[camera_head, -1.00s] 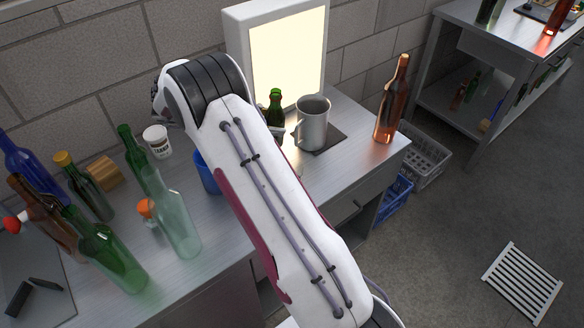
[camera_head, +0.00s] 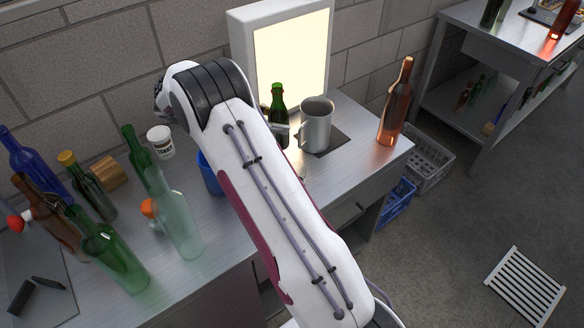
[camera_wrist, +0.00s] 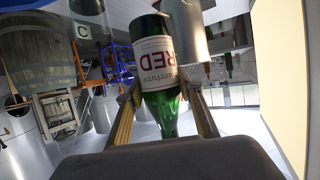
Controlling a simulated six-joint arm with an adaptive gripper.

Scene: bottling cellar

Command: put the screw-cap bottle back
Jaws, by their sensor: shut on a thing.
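My gripper (camera_wrist: 165,105) is shut on a green bottle (camera_wrist: 160,65) with a white label reading "RED". In the wrist view its neck points down the picture between my two fingers. In the head view the held bottle (camera_head: 279,103) stands roughly upright before the lit panel, left of the metal mug. Another dark green bottle with a yellow cap (camera_head: 88,185) stands at the bench's left.
The metal mug (camera_head: 317,124) stands on a dark mat (camera_head: 339,139), close to the held bottle. A brown bottle (camera_head: 394,105) stands at the bench's right end. Several bottles, a white tub (camera_head: 160,142), a wooden block (camera_head: 109,174) and a blue cup (camera_head: 209,176) crowd the left.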

